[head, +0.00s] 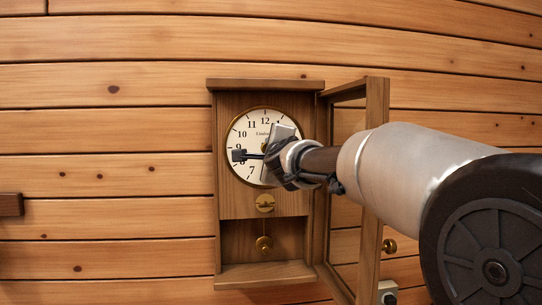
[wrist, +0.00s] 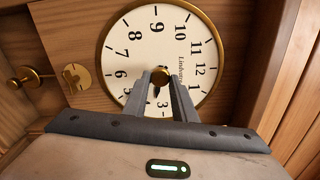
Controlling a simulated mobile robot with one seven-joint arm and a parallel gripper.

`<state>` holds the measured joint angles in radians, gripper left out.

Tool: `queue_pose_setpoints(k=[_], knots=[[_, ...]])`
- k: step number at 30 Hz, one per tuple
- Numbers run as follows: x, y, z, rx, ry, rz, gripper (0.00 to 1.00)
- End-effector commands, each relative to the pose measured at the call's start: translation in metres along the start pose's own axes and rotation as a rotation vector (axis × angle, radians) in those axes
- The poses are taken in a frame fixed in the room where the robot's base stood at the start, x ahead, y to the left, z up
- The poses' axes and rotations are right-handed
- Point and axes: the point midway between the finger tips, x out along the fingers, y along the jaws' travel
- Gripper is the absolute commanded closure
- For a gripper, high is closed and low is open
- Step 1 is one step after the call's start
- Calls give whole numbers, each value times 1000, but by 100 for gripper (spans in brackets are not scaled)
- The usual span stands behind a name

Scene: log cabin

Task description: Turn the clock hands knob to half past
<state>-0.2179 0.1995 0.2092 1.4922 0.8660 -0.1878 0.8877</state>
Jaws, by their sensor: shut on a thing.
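The wall clock (head: 289,210) hangs upright on the log wall, with a round white face (head: 238,130) in a brass rim. In the wrist view the face (wrist: 130,62) appears turned, with 12 to the right and 6 to the left. A small brass knob (wrist: 160,73) sits at its centre. My gripper (wrist: 160,80) is shut on the knob, one grey finger on each side. In the head view my gripper (head: 266,153) comes from the right and covers much of the face. The fingers largely hide the clock hands, so I cannot read the time.
The glazed clock door (head: 375,190) stands open to the right, close to my arm, with a brass knob (head: 389,246). The wall left of the clock is mostly clear.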

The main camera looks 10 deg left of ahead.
Motion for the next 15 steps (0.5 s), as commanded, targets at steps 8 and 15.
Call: queue_pose_setpoints(k=[8, 15], knots=[[0, 2, 0, 259, 0, -1, 100], [0, 1, 0, 452, 0, -2, 100]])
